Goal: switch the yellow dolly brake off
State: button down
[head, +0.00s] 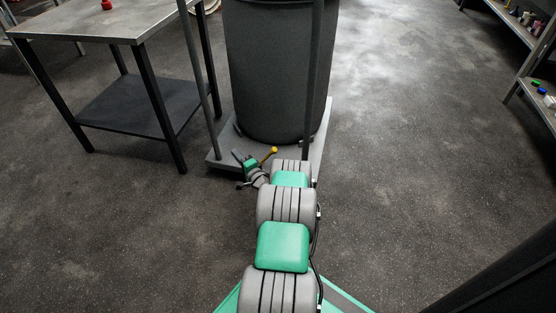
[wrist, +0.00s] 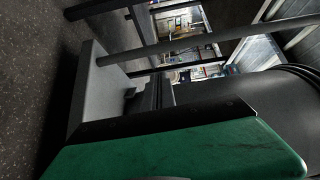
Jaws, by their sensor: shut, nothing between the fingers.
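The dolly (head: 222,162) is a low grey platform under a large dark barrel (head: 272,70), with upright dark posts. In the wrist view, my green gripper housing fills the bottom and the grey dolly platform (wrist: 93,90) shows at left. I cannot make out the yellow lever there.
A metal table (head: 100,22) with a lower shelf and a red object (head: 107,4) stands to the left of the dolly. A shelf (head: 530,90) with small items is at the far right. The floor right of the dolly is clear.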

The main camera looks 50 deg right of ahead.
aim_at(267, 157)
jog(key=s+d+f+m+g+h, duration=0.2)
jog(key=s+f+m+h, duration=0.3)
jog(key=s, duration=0.5)
jog(key=s+d+f+m+g+h, duration=0.2)
jog(key=s+m, duration=0.5)
jog(key=s, duration=0.4)
notch_tip(267, 157, down, 3)
jog(key=d+h, duration=0.1)
jog(key=h, duration=0.1)
jog(key=shift+d+h, duration=0.2)
jog(key=shift+h, duration=0.2)
jog(key=shift+w+f, duration=0.1)
jog(key=w+a+r+b+x, duration=0.1)
jog(key=b+x, duration=0.5)
jog(key=x, duration=0.7)
jog(key=shift+w+a, duration=0.3)
jog(key=shift+a, duration=0.05)
jog(key=shift+s, duration=0.1)
